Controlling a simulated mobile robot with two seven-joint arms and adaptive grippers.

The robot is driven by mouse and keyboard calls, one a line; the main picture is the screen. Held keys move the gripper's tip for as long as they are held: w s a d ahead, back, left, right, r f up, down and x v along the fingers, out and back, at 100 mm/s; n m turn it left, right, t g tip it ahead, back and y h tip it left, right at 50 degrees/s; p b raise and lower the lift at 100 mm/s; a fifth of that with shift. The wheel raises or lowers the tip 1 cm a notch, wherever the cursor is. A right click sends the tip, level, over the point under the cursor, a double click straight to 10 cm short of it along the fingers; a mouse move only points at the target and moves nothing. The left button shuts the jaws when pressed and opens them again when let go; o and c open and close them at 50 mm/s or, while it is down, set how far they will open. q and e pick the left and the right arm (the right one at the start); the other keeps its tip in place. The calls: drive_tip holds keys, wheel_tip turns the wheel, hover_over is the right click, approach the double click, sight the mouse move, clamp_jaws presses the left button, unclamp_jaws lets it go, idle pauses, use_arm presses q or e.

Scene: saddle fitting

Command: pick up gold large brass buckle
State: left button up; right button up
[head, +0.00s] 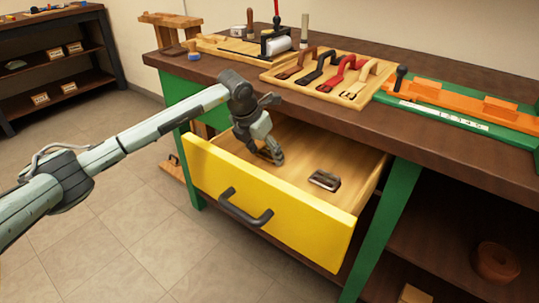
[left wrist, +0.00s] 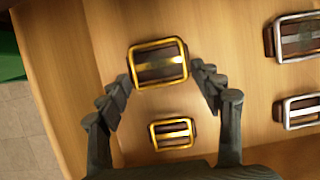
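The large gold brass buckle (left wrist: 143,80) lies on the wooden bottom of the open yellow drawer. A smaller gold buckle (left wrist: 171,133) lies nearer the palm, between the fingers. My right gripper is not in view.
Silver buckles, a larger one (left wrist: 299,37) and a smaller one (left wrist: 300,112), lie to the right in the drawer. The yellow drawer front (head: 285,232) with its dark handle (head: 246,207) and the bench top (head: 335,113) border the space. Bare drawer floor separates the gold and silver buckles.

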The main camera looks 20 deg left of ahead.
use_arm(q)
drive_tip(key=c, duration=0.4)
drive_tip(key=shift+r, duration=0.15)
drive_tip(key=shift+c, duration=0.2)
